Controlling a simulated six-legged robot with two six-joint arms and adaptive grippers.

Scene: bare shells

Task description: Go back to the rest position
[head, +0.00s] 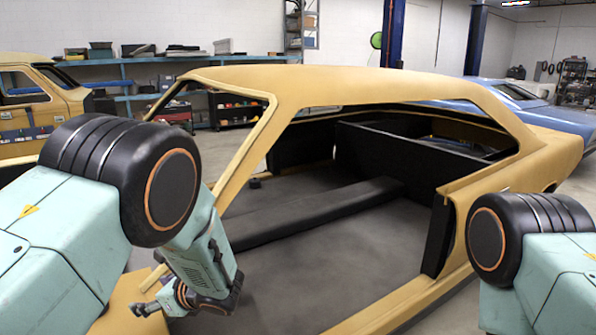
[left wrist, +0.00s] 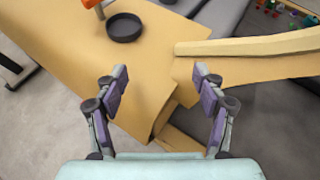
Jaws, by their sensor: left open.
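My left gripper (head: 148,303) hangs low at the left, in front of the tan car shell (head: 310,82), with its fingers pointing left. In the left wrist view its two fingers (left wrist: 160,78) are spread wide with nothing between them. Beneath and beyond them is a tan body panel (left wrist: 70,45) of the shell; I cannot tell whether the fingers touch it. My right arm (head: 555,265) shows at the right edge of the head view, and its gripper is out of the picture.
A black round dish (left wrist: 125,27) sits on the tan panel, beside an orange-headed object (left wrist: 97,5) cut off by the frame. The shell's windshield pillar (head: 235,150) rises close to my left arm. A blue car (head: 540,115) and shelves (head: 135,68) stand behind.

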